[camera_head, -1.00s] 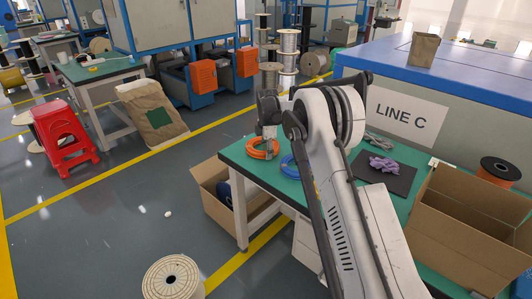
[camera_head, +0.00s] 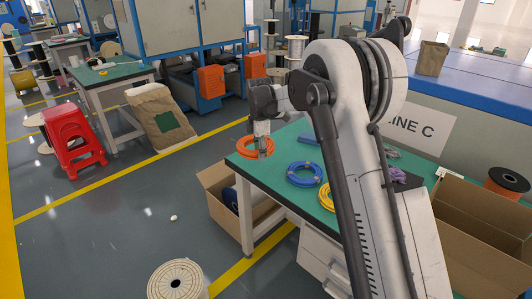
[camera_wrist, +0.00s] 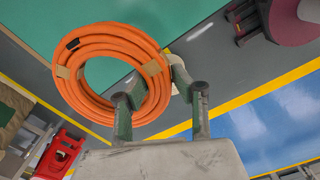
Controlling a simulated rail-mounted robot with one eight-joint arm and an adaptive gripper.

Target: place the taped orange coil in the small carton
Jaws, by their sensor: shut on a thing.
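The orange coil (camera_head: 250,146) is at the left corner of the green table in the head view. In the wrist view, the coil (camera_wrist: 100,116) is a thick ring with tan tape bands and one black band. My gripper (camera_wrist: 160,94) is shut on its right side, one finger inside the ring and one outside. The head view shows my gripper (camera_head: 262,152) over the coil from above. The coil overlaps the table edge in the wrist view; its height above the table is hard to judge. An open carton (camera_head: 228,216) stands on the floor below, with a dark blue thing inside.
A blue coil (camera_head: 304,174) and a partly hidden yellow coil (camera_head: 326,196) lie on the table (camera_head: 280,164). A larger open carton (camera_head: 480,240) is at the right. My arm covers the table's middle.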

